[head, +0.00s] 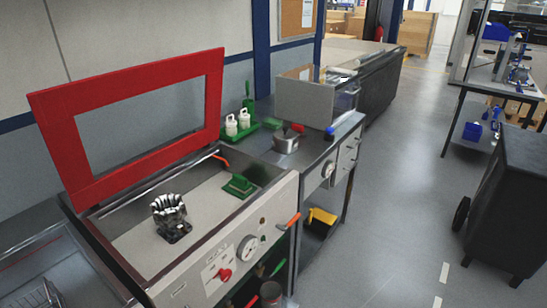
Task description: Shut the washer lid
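The washer (252,236) stands at the left with a pale front panel that carries a dial and a red knob. Its lid (214,99) is a red frame around a clear window. The lid stands open, tilted up along the back edge of the basin. In the basin (140,240) sit a ribbed metal housing (172,216) and a green fixture (239,186). An orange handle (290,221) sticks out at the front right of the washer. Neither of my grippers shows in the head view.
A bench right of the washer holds a round metal pot (286,142), white bottles on a green tray (240,127) and a grey box (305,101). A black wheeled cabinet (508,205) stands at the right. The grey floor (400,190) between is clear.

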